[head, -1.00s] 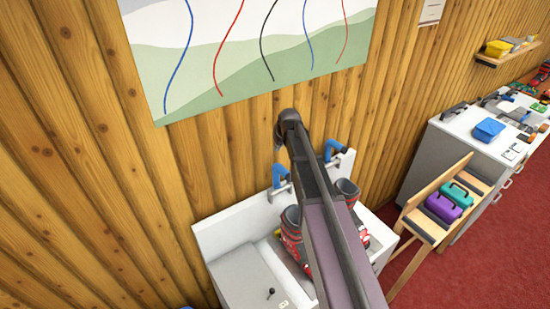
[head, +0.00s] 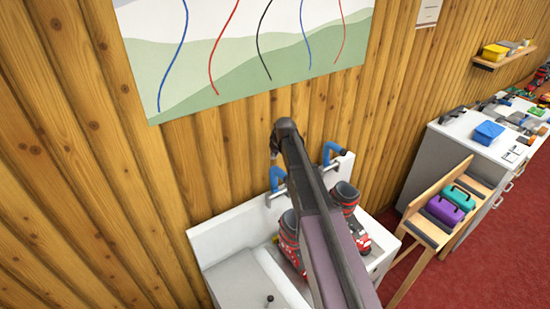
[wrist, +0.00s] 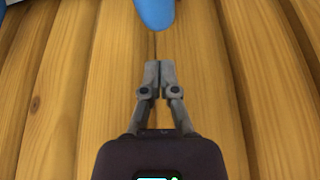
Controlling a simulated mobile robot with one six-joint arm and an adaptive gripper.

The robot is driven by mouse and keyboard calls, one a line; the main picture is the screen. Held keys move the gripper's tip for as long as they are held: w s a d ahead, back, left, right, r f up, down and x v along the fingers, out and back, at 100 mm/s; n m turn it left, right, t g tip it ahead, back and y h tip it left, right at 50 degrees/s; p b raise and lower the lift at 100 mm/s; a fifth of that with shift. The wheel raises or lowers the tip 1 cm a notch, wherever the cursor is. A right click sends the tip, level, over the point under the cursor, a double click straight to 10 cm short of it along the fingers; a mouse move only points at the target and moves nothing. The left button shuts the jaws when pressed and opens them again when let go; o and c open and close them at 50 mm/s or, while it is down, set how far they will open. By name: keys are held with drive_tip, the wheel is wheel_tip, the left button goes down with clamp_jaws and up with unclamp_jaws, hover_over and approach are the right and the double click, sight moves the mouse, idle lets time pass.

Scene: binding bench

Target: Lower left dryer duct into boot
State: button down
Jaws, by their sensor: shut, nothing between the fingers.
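The left dryer duct (head: 276,179) is a blue bent tube on the white dryer's back panel, raised above the red and black boots. The right duct (head: 332,152) has the same shape. The left boot (head: 288,240) stands below the left duct, partly hidden by my arm. In the wrist view my gripper (wrist: 159,70) is shut and empty in front of the wooden wall. A rounded blue end (wrist: 155,12), apparently of a duct, shows just beyond the fingertips, apart from them. In the head view my arm hides most of the gripper, near the left duct's top.
The white dryer (head: 225,250) stands against the log wall. A wooden rack (head: 425,230) with purple and teal cases stands to the right, beside a white bench (head: 440,150) with tools. A mountain poster (head: 240,50) hangs above.

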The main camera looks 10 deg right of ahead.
sight(272, 162)
drive_tip(key=shift+b+x, duration=2)
drive_tip(key=shift+x, duration=0.55)
